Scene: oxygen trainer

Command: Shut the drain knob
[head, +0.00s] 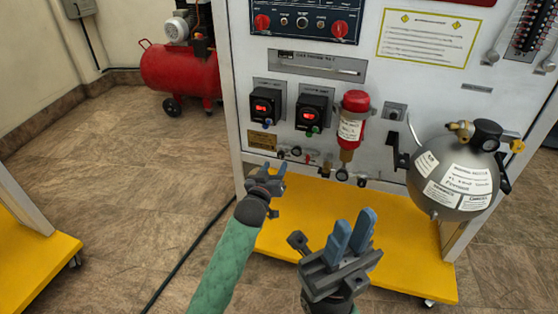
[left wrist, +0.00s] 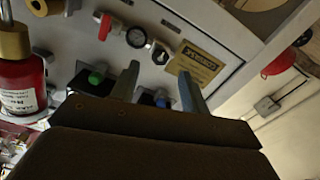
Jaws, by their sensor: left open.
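Small valves and knobs (head: 282,151) sit in a row low on the white panel. I cannot tell for sure which one is the drain knob. In the left wrist view, which is upside down, a black knob (left wrist: 160,53), a round gauge (left wrist: 136,37) and a red handle (left wrist: 105,26) lie beyond the fingers. My left gripper (head: 272,170) is open just below and in front of this row; its two fingers (left wrist: 158,85) are apart with nothing between them. My right gripper (head: 353,228) is lower and nearer, with its blue fingers apart and empty.
A red cylinder (head: 353,115) with a brass lower end hangs right of two black display units (head: 267,106). A grey tank (head: 453,178) juts out at the right. The yellow base (head: 300,235) lies below. A red compressor (head: 180,72) stands behind on the left.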

